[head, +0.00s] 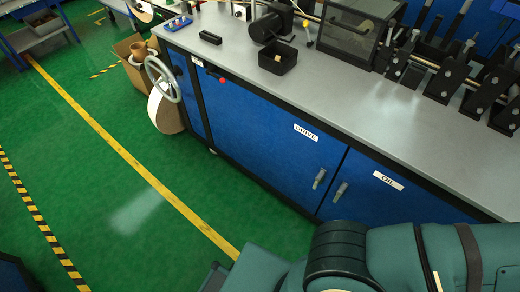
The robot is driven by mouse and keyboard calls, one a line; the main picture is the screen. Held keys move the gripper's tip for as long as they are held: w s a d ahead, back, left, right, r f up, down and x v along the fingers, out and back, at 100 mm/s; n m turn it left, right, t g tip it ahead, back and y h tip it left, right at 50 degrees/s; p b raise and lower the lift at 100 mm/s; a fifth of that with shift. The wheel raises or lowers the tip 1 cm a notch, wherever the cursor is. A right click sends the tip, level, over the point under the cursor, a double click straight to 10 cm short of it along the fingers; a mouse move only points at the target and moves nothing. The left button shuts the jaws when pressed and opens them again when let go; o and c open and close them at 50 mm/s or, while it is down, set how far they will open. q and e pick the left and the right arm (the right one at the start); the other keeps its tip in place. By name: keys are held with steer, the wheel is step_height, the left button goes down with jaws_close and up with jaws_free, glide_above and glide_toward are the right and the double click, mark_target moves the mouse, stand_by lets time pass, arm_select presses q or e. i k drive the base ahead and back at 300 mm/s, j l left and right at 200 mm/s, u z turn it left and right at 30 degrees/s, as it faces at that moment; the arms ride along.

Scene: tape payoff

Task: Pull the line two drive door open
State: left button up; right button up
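The blue door labelled DRIVE (270,140) is in the front of the long bench cabinet in the head view. It looks flush with the cabinet front, so shut. Its grey upright handle (319,178) is near its right edge, below the white DRIVE label (306,131). No line number is readable on it. A teal and black arm of mine crosses the bottom right, in front of the cabinet's lower part. Neither gripper can be made out, and nothing of mine touches the handle.
The blue OIL door (395,205) adjoins on the right, with its own handle (340,191). A handwheel (162,78) and a red button (222,81) are at the cabinet's left. The grey benchtop (330,85) carries machinery and a black bin (278,58). Green floor (150,170) is clear in front.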

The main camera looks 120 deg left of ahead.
mark_target(286, 152)
steer(key=u, duration=3.85)
steer(key=l+z, duration=1.05)
steer(key=l, duration=0.1)
